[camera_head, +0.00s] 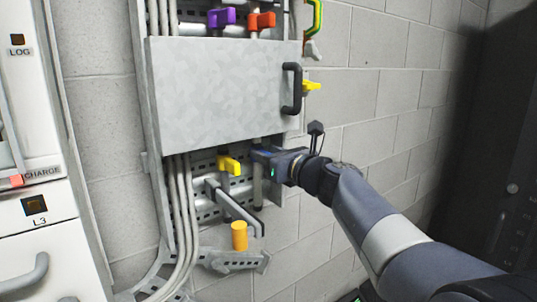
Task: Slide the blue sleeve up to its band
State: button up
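My gripper (262,162) is at the lower right of the panel, just under the grey cover. It reaches in from the right at a vertical grey rod (258,190), which shows below it. A small dark-blue patch (263,152) shows at the gripper's fingers; I cannot tell whether it is the blue sleeve or part of the gripper. No other blue sleeve is visible. The fingers are small and dark, so whether they are open or shut is unclear. No band can be made out on this rod; the cover hides what lies above.
The grey cover (220,95) with a black handle (291,88) is close above my gripper. A yellow lever (229,164), a grey bar (235,207) and a yellow cylinder (239,236) are close by. Purple (221,18) and orange (262,21) pieces sit above the cover. Brick wall (385,70) lies right.

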jog(key=shift+s+d, duration=0.1)
jog(key=b+v, duration=0.2)
jog(key=v, duration=0.8)
jog(key=shift+s+d, duration=0.2)
jog(key=shift+s, duration=0.1)
jog(key=shift+w, duration=0.1)
jog(key=x, duration=0.3)
jog(key=p+x, duration=0.1)
jog(key=x, duration=0.3)
jog(key=f+x, duration=0.1)
jog(key=x, duration=0.3)
jog(key=shift+f, duration=0.3)
